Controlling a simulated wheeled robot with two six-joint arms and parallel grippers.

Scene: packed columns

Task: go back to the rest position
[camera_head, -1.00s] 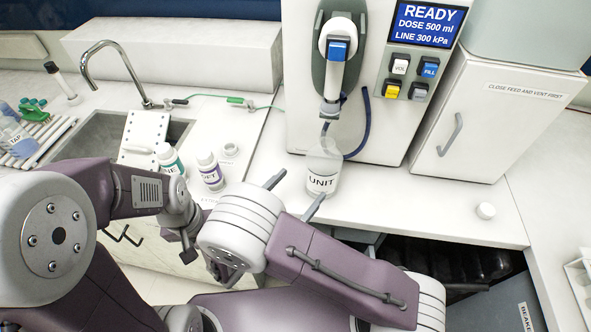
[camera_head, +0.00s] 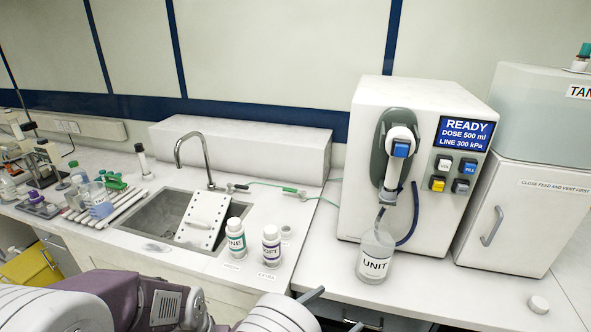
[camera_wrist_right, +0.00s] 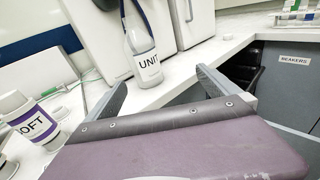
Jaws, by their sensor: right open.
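My right gripper (camera_head: 333,311) shows at the bottom edge of the head view, with only its finger ends visible. In the right wrist view its two fingers (camera_wrist_right: 160,94) are spread apart with nothing between them. The UNIT bottle (camera_head: 375,258) stands upright under the dispenser nozzle, beyond and apart from those fingers; it also shows in the right wrist view (camera_wrist_right: 143,52). Part of my left arm shows at the lower left of the head view, but its gripper is out of the picture.
The dispenser (camera_head: 350,135) reads READY. Two labelled bottles, one ending in NE (camera_head: 236,238) and one ending in OFT (camera_head: 271,243), stand beside the sink (camera_head: 150,215). A white cabinet (camera_head: 515,225) stands right of the dispenser. A small white cap (camera_head: 538,304) lies on the right counter.

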